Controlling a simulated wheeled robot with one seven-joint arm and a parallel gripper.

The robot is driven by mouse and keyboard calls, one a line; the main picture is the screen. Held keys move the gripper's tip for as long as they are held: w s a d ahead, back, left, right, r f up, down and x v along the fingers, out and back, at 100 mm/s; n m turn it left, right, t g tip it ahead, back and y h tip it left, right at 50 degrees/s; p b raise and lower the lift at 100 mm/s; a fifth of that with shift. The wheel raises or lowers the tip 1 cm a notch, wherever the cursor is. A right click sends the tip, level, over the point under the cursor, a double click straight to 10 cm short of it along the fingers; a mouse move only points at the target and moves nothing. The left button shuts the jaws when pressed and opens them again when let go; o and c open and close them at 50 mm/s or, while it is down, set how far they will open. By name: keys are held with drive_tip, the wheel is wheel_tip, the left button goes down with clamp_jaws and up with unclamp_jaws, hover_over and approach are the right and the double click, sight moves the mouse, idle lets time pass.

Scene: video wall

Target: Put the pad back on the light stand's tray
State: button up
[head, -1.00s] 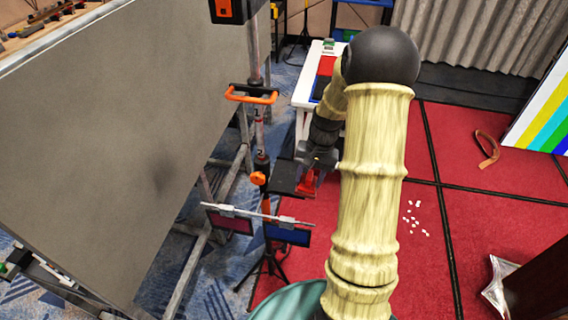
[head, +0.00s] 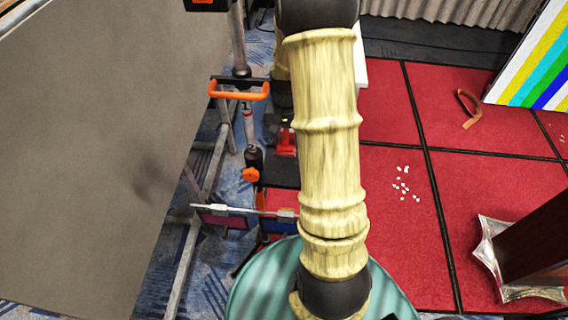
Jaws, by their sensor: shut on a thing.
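My gripper (head: 284,122) is mostly hidden behind my own arm, above and behind the tray. It is shut on a small red thing (head: 287,141), which looks like the pad. The red thing appears above the tray's far side; I cannot tell whether it touches the tray.
A crossbar (head: 238,211) with small coloured panels sits low on the stand. An orange handle (head: 238,88) is above. A large grey panel (head: 90,160) fills the left. Red floor tiles (head: 390,230) at right hold white scraps (head: 402,184) and an orange-brown strap (head: 470,108).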

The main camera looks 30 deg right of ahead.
drive_tip(key=shift+f, duration=0.1)
drive_tip(key=shift+f+p, duration=0.65)
drive_tip(key=shift+f, duration=2.2)
drive_tip(key=shift+f+p, duration=0.6)
drive_tip(key=shift+f, duration=1.5)
drive_tip(key=o, duration=0.9)
drive_tip(key=shift+f, duration=0.1)
wheel_tip(320, 180, up, 12)
drive_tip(key=b, duration=0.3)
